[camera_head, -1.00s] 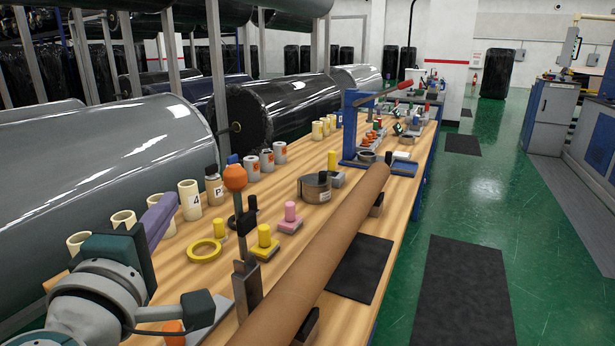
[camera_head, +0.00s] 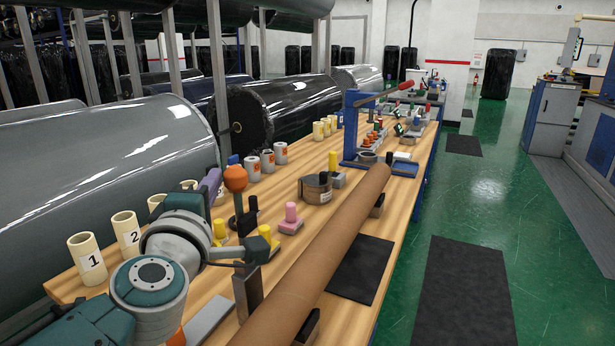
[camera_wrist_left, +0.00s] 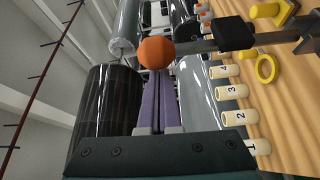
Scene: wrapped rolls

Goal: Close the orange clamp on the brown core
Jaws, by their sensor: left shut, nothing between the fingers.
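The brown core (camera_head: 310,270) is a long tube lying lengthwise along the bench. Left of it the clamp's orange ball knob (camera_head: 235,178) tops an upright grey lever (camera_head: 238,208); its lower bracket (camera_head: 247,293) stands beside the core, and my arm partly hides the clamp. My left gripper (camera_head: 216,178) has purple fingers, shut and empty, just left of the knob. In the left wrist view the fingers (camera_wrist_left: 161,78) point at the orange knob (camera_wrist_left: 155,53), which shows right at their tips; I cannot tell whether they touch. My right gripper is not in view.
Cream numbered rolls (camera_head: 88,258) stand along the bench's left edge. Yellow and pink knobbed blocks (camera_head: 290,218), a brown tape roll (camera_head: 315,188) and a blue press (camera_head: 352,130) lie farther along. A black mat (camera_head: 362,268) lies right of the core.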

